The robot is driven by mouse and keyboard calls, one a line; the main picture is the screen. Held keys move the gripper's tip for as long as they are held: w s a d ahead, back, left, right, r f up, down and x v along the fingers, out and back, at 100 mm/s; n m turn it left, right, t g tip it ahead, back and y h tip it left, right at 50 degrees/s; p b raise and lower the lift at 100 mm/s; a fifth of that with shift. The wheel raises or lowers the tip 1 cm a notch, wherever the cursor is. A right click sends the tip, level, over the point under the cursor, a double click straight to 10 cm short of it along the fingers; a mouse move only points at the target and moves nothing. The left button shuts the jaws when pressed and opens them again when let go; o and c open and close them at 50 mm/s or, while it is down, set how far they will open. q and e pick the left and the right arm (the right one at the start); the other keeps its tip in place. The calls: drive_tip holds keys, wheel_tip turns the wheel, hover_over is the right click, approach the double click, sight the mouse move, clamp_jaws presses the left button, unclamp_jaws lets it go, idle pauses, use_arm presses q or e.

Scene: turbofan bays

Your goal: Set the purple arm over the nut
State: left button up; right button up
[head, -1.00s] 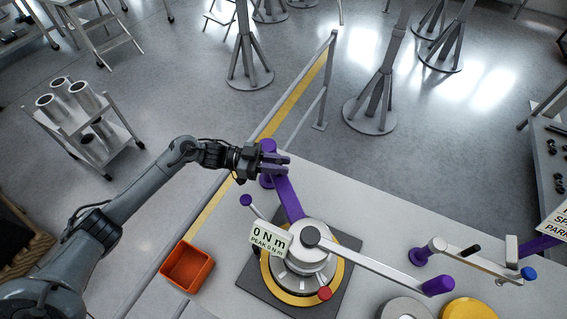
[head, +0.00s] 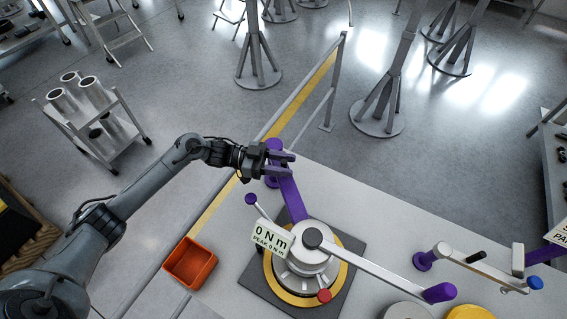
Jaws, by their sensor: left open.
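The purple arm (head: 291,202) runs from a purple upright post (head: 273,145) at the back of the bench down to the round fixture. Its near end meets the silver hub (head: 306,259), which sits on a gold ring (head: 345,281). The nut cannot be made out; the hub and the parts on it may hide it. My right gripper is out of view.
A readout plate (head: 272,238) shows 0 N m. A long silver bar with a purple grip (head: 439,292) extends right from the hub. An orange bin (head: 190,263) lies left of the dark base plate. Another silver and purple arm (head: 470,262) stands at right. A rail edges the bench.

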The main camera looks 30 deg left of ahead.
use_arm(q)
drive_tip(key=b+v, duration=0.2)
drive_tip(key=v, duration=0.8)
drive_tip(key=shift+a, duration=0.4)
drive_tip(key=shift+s, duration=0.1)
